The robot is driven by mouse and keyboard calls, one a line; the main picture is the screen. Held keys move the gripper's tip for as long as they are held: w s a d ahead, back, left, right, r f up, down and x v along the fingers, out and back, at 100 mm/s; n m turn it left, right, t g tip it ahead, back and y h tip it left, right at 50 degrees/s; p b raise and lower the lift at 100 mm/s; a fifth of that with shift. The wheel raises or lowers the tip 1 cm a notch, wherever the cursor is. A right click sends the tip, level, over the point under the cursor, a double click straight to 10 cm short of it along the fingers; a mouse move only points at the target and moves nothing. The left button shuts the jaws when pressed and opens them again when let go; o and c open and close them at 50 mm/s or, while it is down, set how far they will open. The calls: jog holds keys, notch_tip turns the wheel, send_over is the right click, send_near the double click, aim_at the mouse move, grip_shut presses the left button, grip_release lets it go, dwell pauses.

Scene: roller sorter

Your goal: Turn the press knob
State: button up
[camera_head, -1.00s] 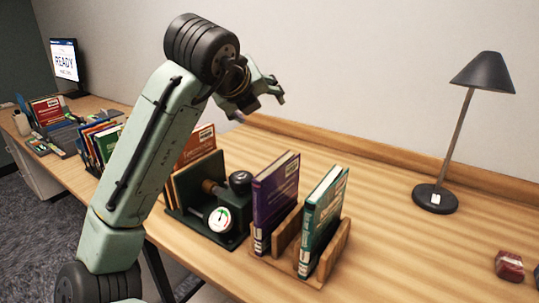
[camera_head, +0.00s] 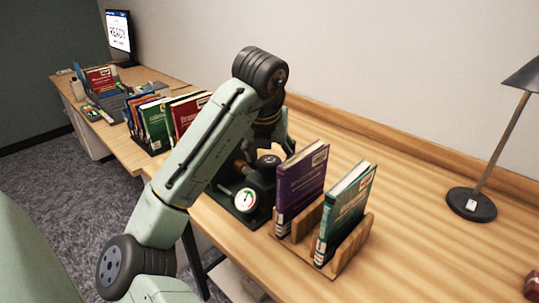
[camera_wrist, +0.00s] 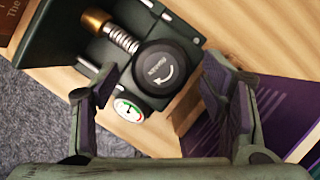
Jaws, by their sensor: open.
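The press knob is a round black knob (camera_wrist: 161,69) with a curved white arrow and lettering on top; in the head view the knob (camera_head: 268,161) is partly behind my arm. It sits on a dark green press (camera_head: 247,215) with a spring screw (camera_wrist: 122,38) and a white gauge (camera_head: 245,200); the gauge also shows in the wrist view (camera_wrist: 128,110). My gripper (camera_wrist: 155,88) is open and empty, its fingers spread on both sides of the knob, nearer the camera. I cannot tell any contact. In the head view my gripper is mostly hidden behind my arm.
A purple book (camera_head: 301,183) and a teal book (camera_head: 345,212) stand in a wooden rack (camera_head: 350,246) close right of the press. More books (camera_head: 155,124) stand to the left. A lamp (camera_head: 471,203) is at the right; the table between is clear.

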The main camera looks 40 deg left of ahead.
jog(key=shift+w+f, duration=0.15)
jog(key=shift+f, duration=0.4)
jog(key=c, duration=1.1)
